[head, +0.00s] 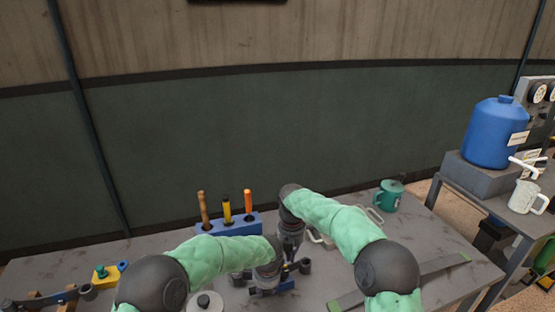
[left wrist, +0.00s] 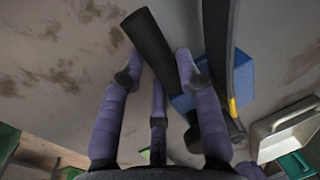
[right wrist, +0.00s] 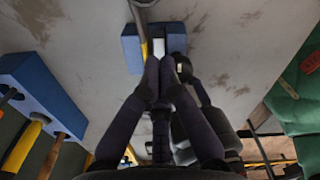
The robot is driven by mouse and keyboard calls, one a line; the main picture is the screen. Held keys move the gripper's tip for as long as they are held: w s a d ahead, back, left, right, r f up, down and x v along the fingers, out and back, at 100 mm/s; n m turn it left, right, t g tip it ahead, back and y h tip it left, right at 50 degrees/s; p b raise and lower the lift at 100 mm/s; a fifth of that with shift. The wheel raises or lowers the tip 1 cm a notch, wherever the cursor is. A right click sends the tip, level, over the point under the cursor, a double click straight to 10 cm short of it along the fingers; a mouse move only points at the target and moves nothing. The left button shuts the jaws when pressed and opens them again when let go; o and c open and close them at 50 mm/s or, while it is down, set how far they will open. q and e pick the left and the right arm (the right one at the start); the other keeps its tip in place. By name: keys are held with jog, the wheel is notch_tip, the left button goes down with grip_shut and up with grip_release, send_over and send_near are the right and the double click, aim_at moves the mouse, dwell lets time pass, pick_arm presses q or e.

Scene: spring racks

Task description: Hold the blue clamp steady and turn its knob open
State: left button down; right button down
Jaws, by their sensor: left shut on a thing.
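The blue clamp (head: 284,287) sits low on the table in the head view, partly hidden by my arms. Its blue body also shows in the left wrist view (left wrist: 183,102) and the right wrist view (right wrist: 130,46). My left gripper (left wrist: 158,66) is shut on the clamp's dark handle (left wrist: 148,38), which passes between its fingers. My right gripper (right wrist: 161,62) points down over the clamp from above. Its fingertips are close together at a pale metal part (right wrist: 159,46) between the blue blocks; whether they grip it is unclear. I cannot make out the knob for certain.
A blue rack (head: 240,222) with several tool handles stands behind the clamp. A teal mug (head: 389,196) is at the back right, and a long dark bar with green ends (head: 440,266) lies at the right. A yellow-and-blue item (head: 106,275) lies at the left.

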jog(key=shift+r, duration=1.7)
pick_arm(q)
jog(key=c, duration=0.8)
grip_release()
pick_arm(e)
jog(key=shift+w, duration=0.1)
pick_arm(q)
jog(key=shift+r, duration=0.1)
